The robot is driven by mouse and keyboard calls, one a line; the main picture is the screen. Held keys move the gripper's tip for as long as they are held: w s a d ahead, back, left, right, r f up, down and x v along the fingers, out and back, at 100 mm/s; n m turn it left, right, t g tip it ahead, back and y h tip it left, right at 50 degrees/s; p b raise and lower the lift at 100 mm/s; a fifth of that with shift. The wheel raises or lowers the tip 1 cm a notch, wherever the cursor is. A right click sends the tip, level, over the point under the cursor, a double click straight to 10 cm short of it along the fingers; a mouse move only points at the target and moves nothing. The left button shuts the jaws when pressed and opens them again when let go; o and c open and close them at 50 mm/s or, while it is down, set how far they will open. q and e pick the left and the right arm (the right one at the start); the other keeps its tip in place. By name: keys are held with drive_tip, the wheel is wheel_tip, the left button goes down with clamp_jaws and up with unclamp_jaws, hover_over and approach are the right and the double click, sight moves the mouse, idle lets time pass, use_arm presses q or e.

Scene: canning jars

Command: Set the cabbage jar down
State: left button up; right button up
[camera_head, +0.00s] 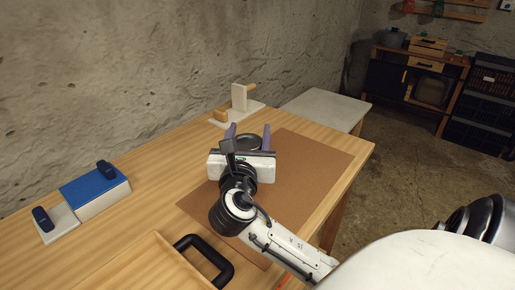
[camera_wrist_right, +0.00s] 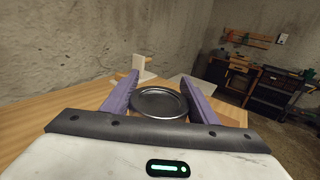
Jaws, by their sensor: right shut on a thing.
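The cabbage jar shows only as a round dark metal lid (camera_head: 248,142) in the head view, and the lid also shows in the right wrist view (camera_wrist_right: 159,103). My right gripper (camera_head: 248,131) is over the brown mat (camera_head: 309,158), with its two purple fingers on either side of the jar. It is shut on the jar. The gripper body hides the jar's glass and contents, so I cannot tell whether its base touches the mat. My left gripper is not in view.
A blue-topped block (camera_head: 95,188) and a small pale block with a dark piece (camera_head: 55,224) lie at the left. A wooden tray with a black handle (camera_head: 205,262) is in front. A white stand (camera_head: 239,98) is at the back. Bare mat lies right of the gripper.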

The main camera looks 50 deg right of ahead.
drive_tip(key=f, duration=0.4)
drive_tip(key=shift+s+f+b, duration=0.1)
drive_tip(key=shift+s+b, duration=0.15)
drive_tip(key=shift+b, duration=0.05)
wheel_tip(320, 180, down, 4)
drive_tip(key=shift+f+b, duration=0.1)
drive_tip(key=shift+b, duration=0.2)
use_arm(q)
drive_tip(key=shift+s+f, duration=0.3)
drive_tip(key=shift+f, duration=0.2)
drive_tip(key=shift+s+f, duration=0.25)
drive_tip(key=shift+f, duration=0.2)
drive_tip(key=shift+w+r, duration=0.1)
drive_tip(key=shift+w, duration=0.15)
use_arm(e)
drive_tip(key=o, duration=1.4)
drive_tip(key=shift+f, duration=0.1)
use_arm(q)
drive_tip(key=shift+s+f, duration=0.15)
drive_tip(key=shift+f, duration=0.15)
use_arm(e)
drive_tip(key=v, duration=1.2)
